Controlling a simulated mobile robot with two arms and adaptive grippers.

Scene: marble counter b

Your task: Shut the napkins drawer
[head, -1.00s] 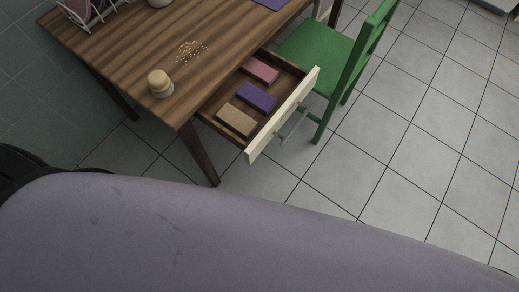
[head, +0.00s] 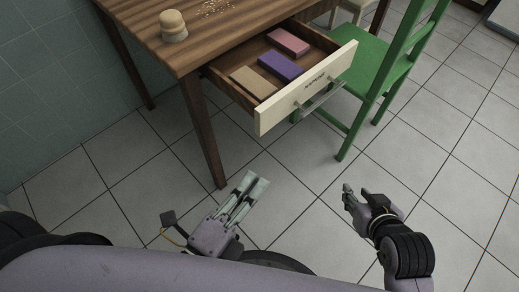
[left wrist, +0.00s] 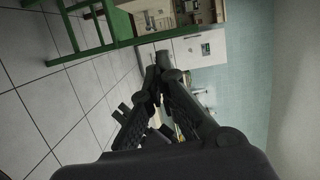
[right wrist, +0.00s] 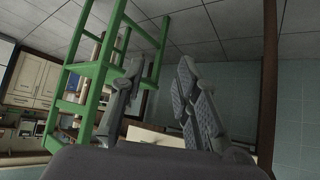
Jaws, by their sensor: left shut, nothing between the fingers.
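The napkins drawer (head: 268,112) stands open, pulled out from the wooden table in the head view. Its cream front (head: 290,100) carries a dark label and a metal bar handle (head: 322,97). Inside lie a pink (head: 289,41), a purple (head: 280,66) and a tan (head: 253,82) block-shaped stack. My left gripper (head: 257,181) is shut and empty, below and in front of the drawer in the picture. My right gripper (head: 357,191) is open and empty, below and right of the handle. Neither touches the drawer. The right wrist view shows its fingers (right wrist: 155,85) spread.
The wooden table (head: 196,47) bears a round-topped jar (head: 173,27) and scattered crumbs (head: 220,6). A green chair (head: 365,78) stands close to the drawer's right side. Tiled floor (head: 300,185) is clear in front of the drawer.

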